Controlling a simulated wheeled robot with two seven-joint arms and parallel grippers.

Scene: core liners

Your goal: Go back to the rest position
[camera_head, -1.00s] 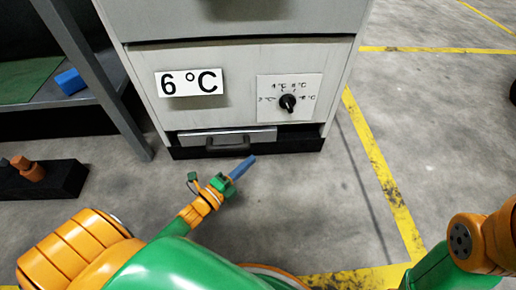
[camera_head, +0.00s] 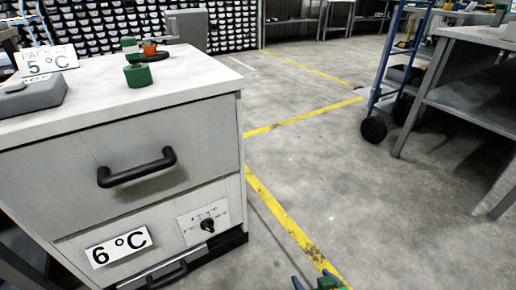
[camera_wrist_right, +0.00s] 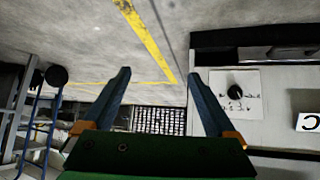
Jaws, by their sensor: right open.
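My right gripper (camera_head: 318,283) shows only in part at the bottom edge of the head view, over the floor in front and to the right of the cabinet (camera_head: 120,150). In the right wrist view its two blue fingers (camera_wrist_right: 158,78) are wide apart with nothing between them. That view is upside down, with the cabinet's dial panel (camera_wrist_right: 236,93) beyond the fingers on the right. The gripper looks apart from the cabinet. My left gripper is not in view.
The cabinet has a black drawer handle (camera_head: 137,168) and a "6 °C" sign (camera_head: 118,246). On its top stand a "5 °C" sign (camera_head: 48,60) and a grey device (camera_head: 30,96). A blue trolley (camera_head: 385,85) and grey bench (camera_head: 480,80) stand at right. Floor between is clear.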

